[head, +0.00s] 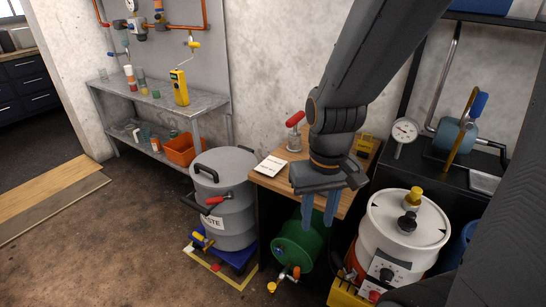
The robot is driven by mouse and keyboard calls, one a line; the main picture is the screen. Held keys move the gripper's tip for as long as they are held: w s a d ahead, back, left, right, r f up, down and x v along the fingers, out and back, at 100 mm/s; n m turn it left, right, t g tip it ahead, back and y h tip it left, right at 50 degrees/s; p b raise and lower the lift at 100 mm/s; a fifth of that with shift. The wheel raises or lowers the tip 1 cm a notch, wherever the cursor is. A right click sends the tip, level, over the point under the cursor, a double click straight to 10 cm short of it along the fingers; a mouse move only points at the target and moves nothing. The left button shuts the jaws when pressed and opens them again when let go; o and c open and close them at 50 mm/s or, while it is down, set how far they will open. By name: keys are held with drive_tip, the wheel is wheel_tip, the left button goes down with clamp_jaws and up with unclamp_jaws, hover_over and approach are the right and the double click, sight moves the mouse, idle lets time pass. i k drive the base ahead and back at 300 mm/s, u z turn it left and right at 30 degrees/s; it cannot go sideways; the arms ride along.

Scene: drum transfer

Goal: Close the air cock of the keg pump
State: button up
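My gripper (318,226) points down with its two blue fingers apart and nothing seen between them. In the picture it overlaps the wooden bench's front edge and the right end of a green keg (296,244). I cannot tell its height or whether it touches anything. The keg lies on its side below the bench, with a small orange-handled cock (295,272) and a yellow knob (272,287) at its lower front. A red-handled fitting (295,120) stands on the bench behind. I cannot tell which part is the keg pump's air cock, or whether it is open.
A grey waste drum (236,217) stands left of the wooden bench (268,181). A white drum (401,232) with a black-and-yellow fitting stands at the right. A dark bench with a gauge (405,130) is behind it.

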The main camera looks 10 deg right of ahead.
sight(480, 99)
drive_tip(key=u, duration=0.3)
drive_tip(key=k, duration=1.15)
drive_tip(key=z, duration=1.3)
